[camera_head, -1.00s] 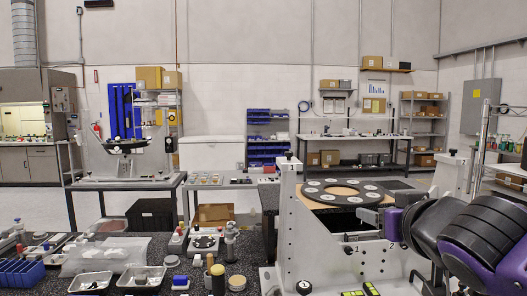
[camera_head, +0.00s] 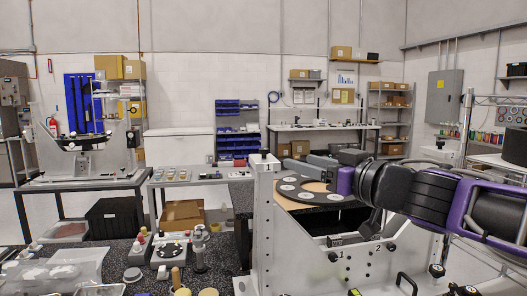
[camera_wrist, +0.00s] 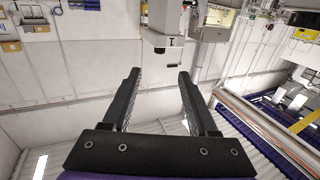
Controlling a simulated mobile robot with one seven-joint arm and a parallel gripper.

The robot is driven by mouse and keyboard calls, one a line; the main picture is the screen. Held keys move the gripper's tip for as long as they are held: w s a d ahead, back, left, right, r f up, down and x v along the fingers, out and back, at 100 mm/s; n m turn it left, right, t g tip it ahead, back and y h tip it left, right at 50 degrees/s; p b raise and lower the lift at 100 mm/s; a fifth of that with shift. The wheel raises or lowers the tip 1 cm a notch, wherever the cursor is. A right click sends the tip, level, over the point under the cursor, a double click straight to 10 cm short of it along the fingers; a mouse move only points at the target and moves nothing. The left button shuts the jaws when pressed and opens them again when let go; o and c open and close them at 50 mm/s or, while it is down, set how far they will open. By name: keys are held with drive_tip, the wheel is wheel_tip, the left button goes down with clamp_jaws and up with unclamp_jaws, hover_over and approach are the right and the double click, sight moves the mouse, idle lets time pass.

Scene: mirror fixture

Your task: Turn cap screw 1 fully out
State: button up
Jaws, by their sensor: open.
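Cap screw 1 (camera_head: 333,257) is a small black round head beside the printed "1", low on the white front plate of the mirror fixture (camera_head: 263,215). It appears seated against the plate; its depth is too small to tell. A similar black head (camera_head: 391,246) sits beside the "2". My gripper (camera_head: 300,168) is above and behind the plate, over the dark ring, and points left, clear of cap screw 1. In the wrist view my gripper (camera_wrist: 158,74) is open, with nothing between its fingers.
The dark ring with pale discs (camera_head: 291,189) lies behind the front plate, partly hidden by my arm. A dark speckled bench (camera_head: 225,255) with a wooden-handled tool (camera_head: 176,277) and small items lies at left. Black handles (camera_head: 406,283) stand at lower right.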

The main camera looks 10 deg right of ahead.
sight(267, 152)
drive_tip(key=x, duration=1.4)
drive_tip(key=shift+w, duration=0.2)
clamp_jaws()
